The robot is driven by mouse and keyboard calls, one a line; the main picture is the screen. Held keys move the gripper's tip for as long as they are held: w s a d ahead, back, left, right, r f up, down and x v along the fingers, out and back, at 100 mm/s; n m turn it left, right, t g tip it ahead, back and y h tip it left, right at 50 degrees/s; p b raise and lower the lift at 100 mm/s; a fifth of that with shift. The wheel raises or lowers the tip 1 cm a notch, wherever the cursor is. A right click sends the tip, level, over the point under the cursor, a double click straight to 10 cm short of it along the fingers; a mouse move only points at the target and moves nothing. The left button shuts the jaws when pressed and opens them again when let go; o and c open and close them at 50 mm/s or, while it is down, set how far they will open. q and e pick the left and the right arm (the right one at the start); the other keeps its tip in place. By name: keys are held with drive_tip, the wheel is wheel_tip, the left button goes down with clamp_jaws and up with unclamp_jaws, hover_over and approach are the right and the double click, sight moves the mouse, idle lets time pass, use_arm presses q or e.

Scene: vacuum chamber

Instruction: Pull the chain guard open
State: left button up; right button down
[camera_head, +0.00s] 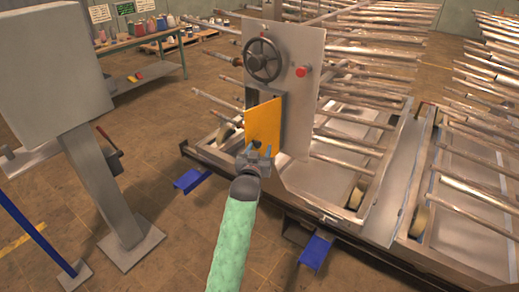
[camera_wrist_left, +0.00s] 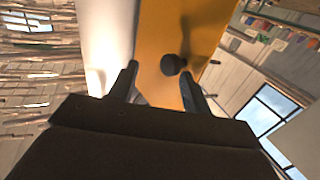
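The chain guard is an orange flat panel (camera_head: 262,126) low on the front of the upright grey plate (camera_head: 305,95). It stands at an angle to that plate, with a dark grey frame beside it. In the left wrist view the orange panel (camera_wrist_left: 185,30) fills the upper middle and carries a dark round knob (camera_wrist_left: 173,65). My left gripper (camera_head: 257,150) is at the panel's lower edge; its fingers (camera_wrist_left: 160,82) are apart. The knob appears between or just beyond the fingertips; I cannot tell whether they touch it. My right gripper is not in view.
A handwheel (camera_head: 262,60) and a red button (camera_head: 302,71) sit on the plate above the guard. Racks of metal rods (camera_head: 365,100) spread behind and right. A grey cabinet on a post (camera_head: 58,75) stands left. The floor between is mostly open, with blue feet (camera_head: 192,181) under the frame.

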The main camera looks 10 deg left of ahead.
use_arm(q)
drive_tip(key=shift+s+a+f+b, duration=0.1)
drive_tip(key=shift+s+a+b, duration=0.15)
drive_tip(key=shift+s, duration=0.6)
drive_tip(key=shift+s+a+r+b, duration=0.1)
drive_tip(key=shift+s+b, duration=0.15)
drive_tip(key=shift+s, duration=0.65)
drive_tip(key=shift+s+a+f+b, duration=0.1)
drive_tip(key=shift+s+a+b, duration=0.15)
drive_tip(key=shift+s, duration=0.6)
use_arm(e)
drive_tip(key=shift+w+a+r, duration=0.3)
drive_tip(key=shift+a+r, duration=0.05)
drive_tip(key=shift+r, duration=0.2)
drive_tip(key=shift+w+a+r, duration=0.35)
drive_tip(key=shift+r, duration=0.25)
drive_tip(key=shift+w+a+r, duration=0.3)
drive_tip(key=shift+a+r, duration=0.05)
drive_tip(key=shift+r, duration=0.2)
